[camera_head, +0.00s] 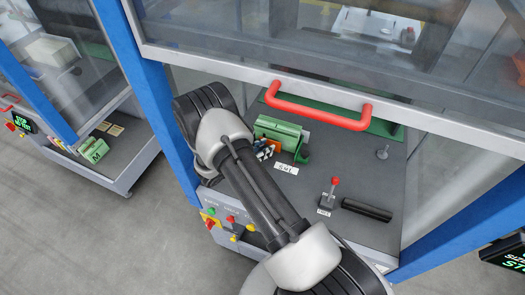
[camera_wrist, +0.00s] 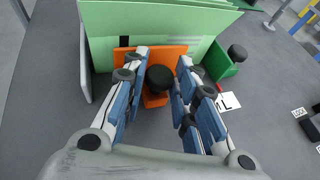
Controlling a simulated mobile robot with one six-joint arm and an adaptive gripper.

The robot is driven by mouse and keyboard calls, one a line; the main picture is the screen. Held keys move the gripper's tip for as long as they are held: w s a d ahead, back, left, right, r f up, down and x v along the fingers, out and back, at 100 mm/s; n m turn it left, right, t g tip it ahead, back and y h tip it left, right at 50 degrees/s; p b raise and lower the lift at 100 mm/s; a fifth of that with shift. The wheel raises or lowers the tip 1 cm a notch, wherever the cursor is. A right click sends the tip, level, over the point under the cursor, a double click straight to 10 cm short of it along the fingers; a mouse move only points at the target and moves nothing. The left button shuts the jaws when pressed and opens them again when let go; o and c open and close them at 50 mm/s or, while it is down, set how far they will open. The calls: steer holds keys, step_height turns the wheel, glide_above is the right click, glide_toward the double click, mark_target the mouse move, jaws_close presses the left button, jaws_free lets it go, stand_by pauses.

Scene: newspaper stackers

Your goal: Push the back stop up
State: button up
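My gripper (camera_wrist: 162,100) is open, with its blue-and-white fingers spread on either side of a round black knob (camera_wrist: 160,78). The knob sits on an orange piece (camera_wrist: 122,57), which stands against a light green block (camera_wrist: 190,20). I see a gap between each finger and the knob. In the head view my gripper (camera_head: 264,150) is low in front of the light green block (camera_head: 280,132), and a bit of the orange piece (camera_head: 275,145) shows beside it. No part is marked as the back stop; the orange piece may be it.
A red handle (camera_head: 318,107) and the glass door frame hang above the grey worktop. A white letter label (camera_head: 286,168), a red-knobbed lever (camera_head: 334,183) and a black bar (camera_head: 367,209) lie to the right. A darker green bracket (camera_wrist: 222,62) stands right of the fingers.

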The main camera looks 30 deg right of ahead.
steer(key=shift+o, duration=0.3)
steer(key=v, duration=1.2)
steer(key=shift+s, duration=0.1)
steer(key=shift+c, duration=0.3)
